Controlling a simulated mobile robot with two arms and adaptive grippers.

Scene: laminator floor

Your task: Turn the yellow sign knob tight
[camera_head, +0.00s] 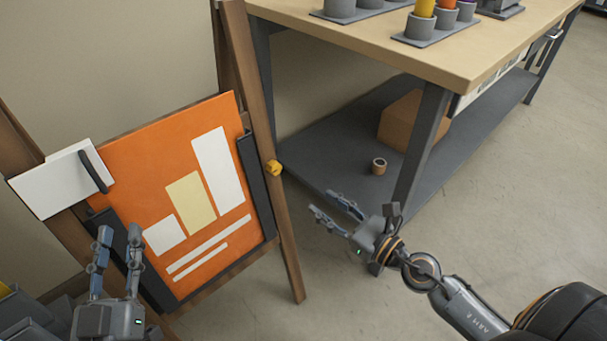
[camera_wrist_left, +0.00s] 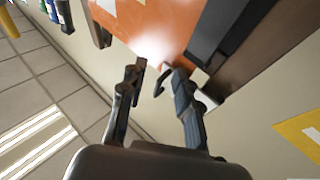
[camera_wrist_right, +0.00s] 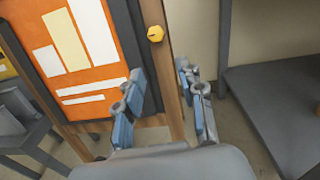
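The yellow knob (camera_head: 274,167) sits on the right wooden leg of an easel that holds an orange sign (camera_head: 150,160). In the right wrist view the knob (camera_wrist_right: 155,34) shows above and beyond the fingertips. My right gripper (camera_head: 328,206) is open and empty, to the right of the knob and apart from it; it also shows in the right wrist view (camera_wrist_right: 159,72). My left gripper (camera_head: 120,238) is open and empty in front of the sign's lower left; it also shows in the left wrist view (camera_wrist_left: 154,68), near the sign's surface.
A workbench (camera_head: 455,50) with cups on top stands at the right. Its lower shelf (camera_head: 340,135) bears a cardboard box (camera_head: 400,120) and a roll of tape (camera_head: 378,166). A white panel with a dark handle (camera_head: 60,185) is at the sign's upper left. The floor between easel and bench is clear.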

